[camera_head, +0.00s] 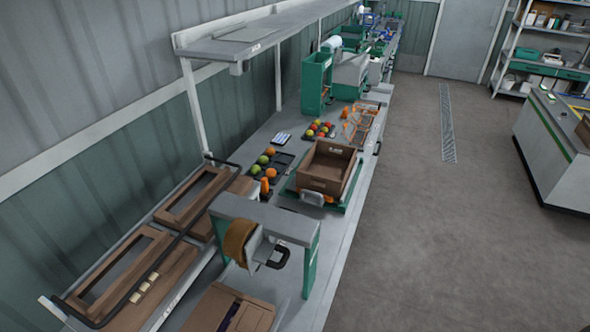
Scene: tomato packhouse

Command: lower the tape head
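The tape head (254,246) hangs under the crossbeam of a grey and green arch (262,217) over the near part of the bench. It has a brown tape roll (237,240) on its left and a black looped handle (279,258) on its right. The head sits close up under the beam, above the bench surface. Below and nearer is a brown carton (232,309), cut off by the bottom edge of the picture. Neither of my grippers is in view.
Flat cartons (130,274) lie in a rack at the left wall. The floor (450,240) right of the bench is clear.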

